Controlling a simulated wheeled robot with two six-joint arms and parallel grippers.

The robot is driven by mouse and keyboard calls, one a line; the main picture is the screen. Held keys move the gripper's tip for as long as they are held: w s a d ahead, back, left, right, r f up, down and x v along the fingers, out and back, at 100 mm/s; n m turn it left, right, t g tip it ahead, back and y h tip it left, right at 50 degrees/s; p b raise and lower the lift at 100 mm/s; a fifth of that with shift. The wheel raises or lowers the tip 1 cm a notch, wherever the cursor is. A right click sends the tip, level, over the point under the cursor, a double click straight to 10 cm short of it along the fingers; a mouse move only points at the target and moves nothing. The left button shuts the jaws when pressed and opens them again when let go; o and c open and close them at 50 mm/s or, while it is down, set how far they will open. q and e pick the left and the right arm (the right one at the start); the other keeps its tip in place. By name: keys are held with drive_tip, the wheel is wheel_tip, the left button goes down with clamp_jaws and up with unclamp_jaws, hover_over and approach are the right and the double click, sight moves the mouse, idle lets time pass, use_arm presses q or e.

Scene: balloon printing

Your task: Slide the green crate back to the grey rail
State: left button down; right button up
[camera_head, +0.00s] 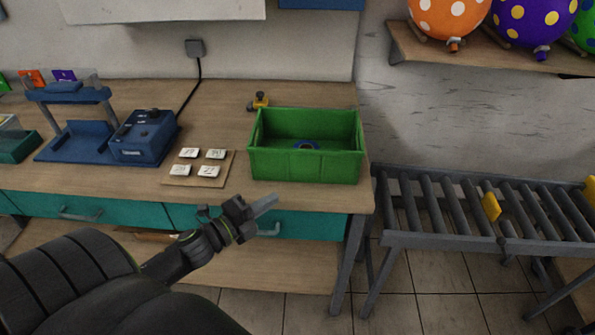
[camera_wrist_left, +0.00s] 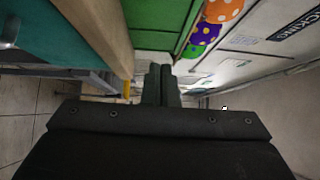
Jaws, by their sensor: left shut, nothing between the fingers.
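The green crate (camera_head: 305,165) stands upright near the front right of the wooden table, and its green wall also shows in the left wrist view (camera_wrist_left: 145,25). A blue ring-like thing (camera_head: 306,145) lies in the crate. My left gripper (camera_head: 268,203) is in front of the table's front edge, below and just left of the crate's near wall, apart from it. Its fingers (camera_wrist_left: 161,85) are shut together with nothing between them. I cannot make out a grey rail on the table behind the crate. My right gripper is out of view.
A board with several printed white tiles (camera_head: 170,182) lies left of the crate. A blue machine (camera_head: 145,140) stands farther left. A small yellow-black clamp-like thing (camera_head: 258,101) sits behind the crate's left side. A grey roller conveyor (camera_head: 450,238) stands right of the table (camera_head: 225,100).

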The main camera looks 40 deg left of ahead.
use_arm(q)
drive_tip(key=w, duration=0.1)
drive_tip(key=p, duration=0.5)
approach(309, 166)
drive_tip(key=d, duration=0.1)
drive_tip(key=w+d, duration=0.2)
drive_tip(key=shift+d+r, duration=0.2)
drive_tip(key=shift+d, duration=0.15)
drive_tip(key=w, duration=0.1)
drive_tip(key=w+a, duration=0.1)
drive_tip(key=shift+w+a+f, duration=0.2)
drive_tip(key=shift+w+a, duration=0.05)
drive_tip(key=shift+w, duration=0.15)
drive_tip(key=shift+w+a, duration=0.3)
drive_tip(key=shift+w, duration=0.1)
